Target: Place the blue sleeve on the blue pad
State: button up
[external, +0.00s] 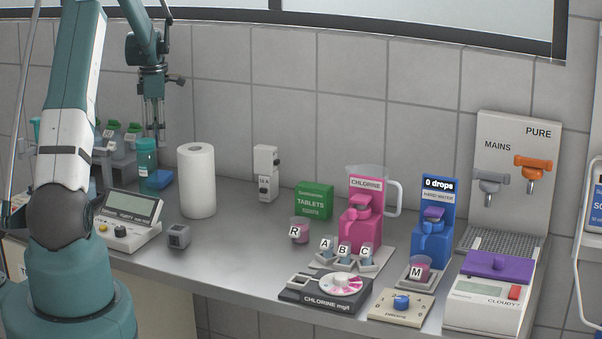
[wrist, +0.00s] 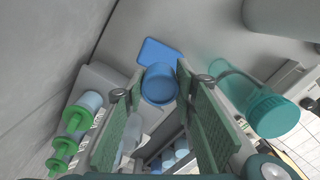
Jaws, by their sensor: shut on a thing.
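The blue sleeve (wrist: 160,87) is a short round blue piece between the fingertips of my gripper (wrist: 160,77) in the wrist view. My gripper is shut on it. The flat blue pad (wrist: 158,50) shows just beyond the sleeve in the wrist view, and the sleeve overlaps its near edge there. I cannot tell the height of the sleeve above the pad. In the external view my gripper (external: 154,122) points down at the back left, above the blue pad (external: 160,180). The sleeve is not clearly visible there, behind or near a teal bottle.
The teal bottle (external: 147,153) stands close to the pad; in the wrist view it (wrist: 270,110) is right of my fingers. Green-capped bottles (wrist: 75,118) in a grey rack are on the left. A paper roll (external: 197,180) and a meter (external: 132,215) stand nearby.

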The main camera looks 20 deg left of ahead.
send_over(160, 175)
jog(key=shift+w+a+f, duration=0.1)
jog(key=shift+a+f, duration=0.05)
jog(key=shift+f, duration=2.65)
jog(key=shift+f, duration=1.85)
jog(key=shift+f, duration=0.2)
jog(key=o, duration=0.8)
jog(key=shift+c, duration=0.2)
jog(key=shift+r, duration=0.15)
notch_tip(160, 175, up, 12)
jog(key=shift+r, duration=0.1)
